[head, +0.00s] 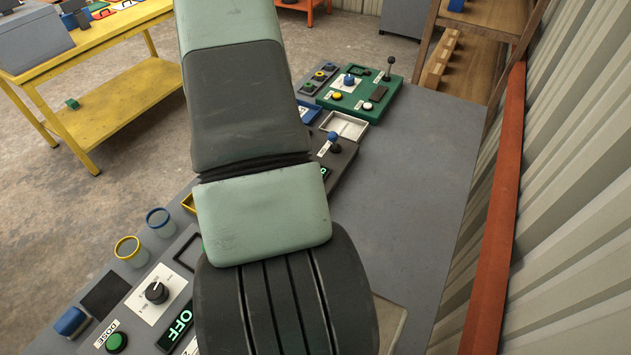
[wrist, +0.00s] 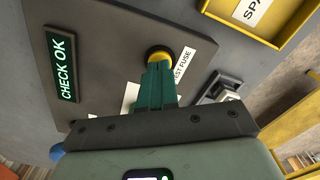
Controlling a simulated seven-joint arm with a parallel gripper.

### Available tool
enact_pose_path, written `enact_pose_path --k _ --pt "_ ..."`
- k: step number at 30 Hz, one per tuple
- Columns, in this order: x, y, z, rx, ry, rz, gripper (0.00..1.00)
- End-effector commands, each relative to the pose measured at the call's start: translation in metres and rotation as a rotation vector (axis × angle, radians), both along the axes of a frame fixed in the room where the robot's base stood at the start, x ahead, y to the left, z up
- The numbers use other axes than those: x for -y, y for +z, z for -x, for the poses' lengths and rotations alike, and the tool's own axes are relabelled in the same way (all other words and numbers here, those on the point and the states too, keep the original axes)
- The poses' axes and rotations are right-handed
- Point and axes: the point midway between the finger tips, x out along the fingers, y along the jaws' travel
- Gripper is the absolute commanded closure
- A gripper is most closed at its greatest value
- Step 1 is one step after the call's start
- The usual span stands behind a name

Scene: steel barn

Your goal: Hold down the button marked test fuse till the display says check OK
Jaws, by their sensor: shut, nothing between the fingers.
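In the wrist view the yellow button (wrist: 158,51) sits on a dark panel (wrist: 108,42), beside a white label (wrist: 184,65) that reads "...ST FUSE", partly covered. My gripper (wrist: 159,66) is shut and empty, its teal fingertips against the button and covering its lower part. I cannot tell from the picture how far the button is pressed in. The display (wrist: 63,66) on the left of the panel shows "CHECK OK" in pale letters on green. In the head view my arm hides the gripper and the yellow button.
A green panel (head: 378,104) with a lever stands farther back. The grey bench top (head: 425,170) is clear on the right, near the wall.

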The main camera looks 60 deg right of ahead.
Motion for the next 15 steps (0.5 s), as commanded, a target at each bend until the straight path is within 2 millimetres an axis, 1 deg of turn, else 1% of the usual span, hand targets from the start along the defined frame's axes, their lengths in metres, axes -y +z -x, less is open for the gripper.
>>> enact_pose_path --k 3,15 --pt "0.0 0.011 0.0 0.001 0.0 0.001 1.0" --pt "0.0 0.043 0.0 0.0 -0.001 0.0 1.0"
